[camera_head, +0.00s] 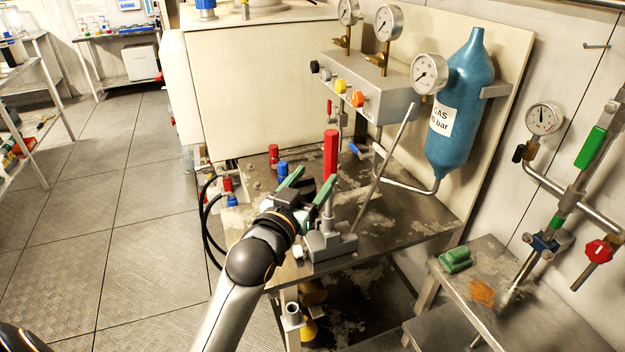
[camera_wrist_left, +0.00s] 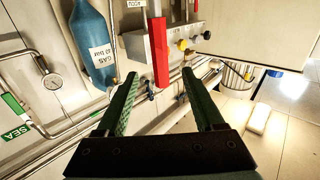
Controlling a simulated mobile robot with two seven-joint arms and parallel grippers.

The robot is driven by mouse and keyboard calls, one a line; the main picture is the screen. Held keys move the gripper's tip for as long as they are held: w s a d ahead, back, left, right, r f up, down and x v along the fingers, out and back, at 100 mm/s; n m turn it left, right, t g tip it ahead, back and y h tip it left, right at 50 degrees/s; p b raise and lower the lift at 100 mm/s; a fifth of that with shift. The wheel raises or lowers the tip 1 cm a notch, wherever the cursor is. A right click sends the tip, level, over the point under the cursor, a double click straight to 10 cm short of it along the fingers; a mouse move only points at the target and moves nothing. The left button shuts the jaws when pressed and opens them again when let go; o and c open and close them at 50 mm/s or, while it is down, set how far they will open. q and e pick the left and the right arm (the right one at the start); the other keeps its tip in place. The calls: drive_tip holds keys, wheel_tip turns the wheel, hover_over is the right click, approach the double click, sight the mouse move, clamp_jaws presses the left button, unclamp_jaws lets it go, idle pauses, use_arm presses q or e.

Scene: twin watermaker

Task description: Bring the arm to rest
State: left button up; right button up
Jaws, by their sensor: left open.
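My left arm reaches in from the bottom of the head view. Its left gripper (camera_head: 311,184) is open, with two green-faced fingers spread apart above the metal bench. In the left wrist view the open fingers (camera_wrist_left: 160,82) have nothing held between them. A red upright handle (camera_head: 330,153) stands close by the fingers in the head view. In the left wrist view the handle (camera_wrist_left: 161,64) appears in the gap, with clear space on both sides. The handle's lower part is partly hidden behind the gripper in the head view. My right gripper is not in view.
A valve block (camera_head: 365,90) with gauges and a blue gas bottle (camera_head: 463,100) stand behind the bench (camera_head: 420,212). A slanted grey lever (camera_head: 385,165) rises right of the gripper. A low side table (camera_head: 480,264) is at right. The floor (camera_head: 135,220) at left is clear.

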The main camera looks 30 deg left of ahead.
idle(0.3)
use_arm(q)
drive_tip(key=s+d+f+m+g+h, duration=0.1)
drive_tip(key=s+d+f, duration=0.15)
drive_tip(key=f, duration=0.45)
drive_tip(key=s+d+f+g+h, duration=0.1)
drive_tip(key=s+f+g, duration=0.15)
drive_tip(key=f, duration=0.45)
drive_tip(key=s+d+f+m+g+h, duration=0.1)
drive_tip(key=s+d+f, duration=0.15)
drive_tip(key=f, duration=0.45)
drive_tip(key=s+d+f+g, duration=0.2)
drive_tip(key=s+f, duration=0.5)
drive_tip(key=s, duration=0.1)
drive_tip(key=s+d+f+m+g+h, duration=0.1)
drive_tip(key=s+f+g, duration=0.1)
drive_tip(key=s+f, duration=0.6)
drive_tip(key=shift+s+d, duration=0.15)
drive_tip(key=shift+d, duration=0.25)
